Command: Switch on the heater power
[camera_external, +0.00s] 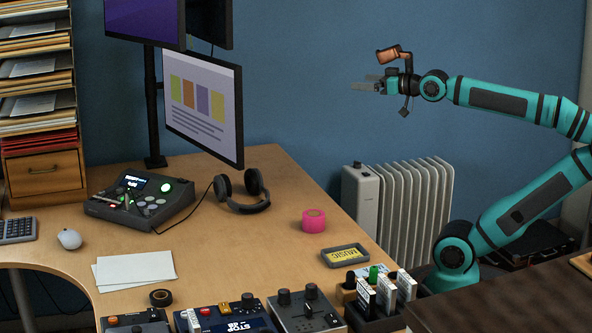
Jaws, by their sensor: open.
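The heater (415,208) is a white finned radiator on the floor to the right of the desk. Its control end, a plain white panel (360,205), faces the desk, and the desk edge hides its lower part. A small dark knob or cap shows near its top, but the power switch is too small to make out. My gripper (366,85) is open and empty, high above the heater and a little to its left in the picture, pointing left. It touches nothing.
The wooden desk (255,262) holds headphones (243,192), a pink tape roll (314,220), a control box (140,199) and several devices at the front. Monitors (203,105) rise left of my gripper. A dark surface (500,305) lies front right. Air above the heater is free.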

